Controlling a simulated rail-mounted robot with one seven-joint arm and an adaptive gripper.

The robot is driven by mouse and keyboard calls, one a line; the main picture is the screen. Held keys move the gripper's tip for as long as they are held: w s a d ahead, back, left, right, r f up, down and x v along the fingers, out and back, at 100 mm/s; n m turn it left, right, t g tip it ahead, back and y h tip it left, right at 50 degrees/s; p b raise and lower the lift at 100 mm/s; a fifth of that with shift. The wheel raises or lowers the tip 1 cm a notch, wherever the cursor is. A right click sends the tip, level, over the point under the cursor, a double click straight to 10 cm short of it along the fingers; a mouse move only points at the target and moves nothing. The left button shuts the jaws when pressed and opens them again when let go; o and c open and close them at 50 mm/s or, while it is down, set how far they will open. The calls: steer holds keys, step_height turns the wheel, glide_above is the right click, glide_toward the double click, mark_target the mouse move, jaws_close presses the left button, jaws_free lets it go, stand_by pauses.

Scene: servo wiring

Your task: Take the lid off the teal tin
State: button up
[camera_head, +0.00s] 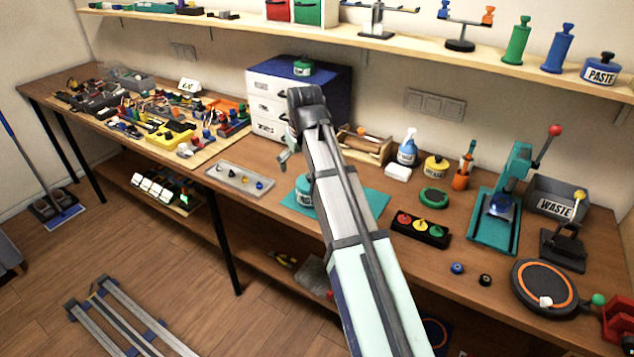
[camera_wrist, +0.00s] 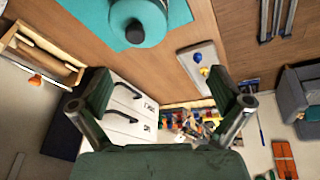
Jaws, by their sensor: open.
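The teal tin (camera_head: 304,191) stands on a teal mat (camera_head: 373,203) on the bench, partly hidden behind my arm in the head view. In the wrist view the tin (camera_wrist: 150,12) is at the top edge, partly cut off, with a round lid on it and a darker knob (camera_wrist: 136,33). My gripper (camera_head: 289,152) is above the bench, up and left of the tin in the head view. In the wrist view its fingers (camera_wrist: 165,98) are wide apart with nothing between them. The tin is outside the fingers, and the gripper is apart from it.
A grey tray (camera_head: 240,179) with small parts lies left of the mat. A white drawer cabinet (camera_head: 270,108) stands behind, with a green tin (camera_head: 302,67) on top. A black holder with coloured knobs (camera_head: 420,229) and a green disc (camera_head: 434,197) are on the right.

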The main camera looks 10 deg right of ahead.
steer(key=s+d+r+y, duration=0.1)
steer(key=s+d+r, duration=0.2)
steer(key=d+r, duration=0.25)
steer(key=shift+m, duration=0.3)
steer(key=p+x, duration=0.1)
steer(key=x, duration=0.4)
steer(key=p+x, duration=0.1)
steer(key=x, duration=0.5)
steer(key=w+p+x, duration=0.1)
steer(key=p+x, duration=0.1)
steer(key=x, duration=0.3)
steer(key=shift+w+a, duration=0.1)
steer(key=shift+a, duration=0.15)
steer(key=shift+r, duration=0.1)
steer(key=c, duration=1.2)
steer(key=shift+c, duration=0.7)
